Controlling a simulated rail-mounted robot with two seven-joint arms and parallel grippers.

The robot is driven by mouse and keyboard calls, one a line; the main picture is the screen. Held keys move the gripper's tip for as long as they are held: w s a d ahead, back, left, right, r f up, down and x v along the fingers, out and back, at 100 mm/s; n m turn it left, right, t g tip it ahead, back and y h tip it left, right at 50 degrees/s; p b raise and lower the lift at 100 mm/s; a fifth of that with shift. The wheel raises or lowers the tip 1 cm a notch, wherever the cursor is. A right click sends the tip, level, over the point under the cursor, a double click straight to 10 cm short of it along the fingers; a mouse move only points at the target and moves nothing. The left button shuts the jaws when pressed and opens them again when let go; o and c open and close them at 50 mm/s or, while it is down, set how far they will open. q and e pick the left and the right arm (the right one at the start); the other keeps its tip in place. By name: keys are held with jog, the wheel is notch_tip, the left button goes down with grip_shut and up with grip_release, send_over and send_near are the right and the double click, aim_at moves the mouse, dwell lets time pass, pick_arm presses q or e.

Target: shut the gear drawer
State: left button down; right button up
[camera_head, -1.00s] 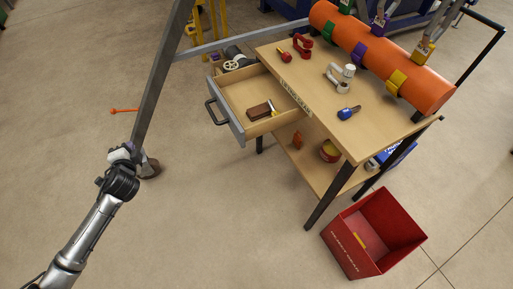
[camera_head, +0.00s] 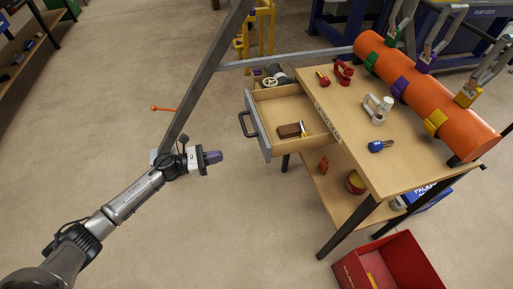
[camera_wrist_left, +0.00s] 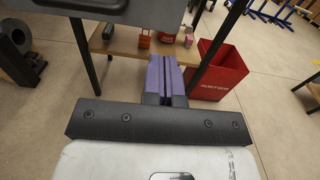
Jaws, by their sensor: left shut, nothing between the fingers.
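The gear drawer (camera_head: 265,129) stands open in the head view, pulled out to the left from under the wooden bench top (camera_head: 345,119). Its grey front carries a dark bar handle (camera_head: 245,124). A brown block (camera_head: 289,131) and a small yellow-and-black item (camera_head: 303,129) lie inside. My left gripper (camera_head: 213,157) is shut and empty, with its purple fingertips pointing right. It is left of the drawer front and nearer to me, apart from the handle. Its fingertips also show in the left wrist view (camera_wrist_left: 166,75). My right gripper is not in view.
An orange pipe (camera_head: 425,94) with coloured clamps lies along the bench's far side. A red bin (camera_head: 395,265) stands on the floor at lower right. A long grey bar (camera_head: 207,75) slants up behind my left wrist. Open floor lies between my gripper and the drawer.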

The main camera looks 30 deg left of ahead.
aim_at(263, 146)
pick_arm(q)
jog(key=b+x, duration=0.3)
jog(key=x, duration=0.9)
jog(key=shift+w+d, duration=0.2)
jog(key=shift+w, duration=0.1)
jog(key=shift+w+d, duration=0.4)
jog(key=shift+w, duration=0.05)
jog(key=shift+b, duration=0.3)
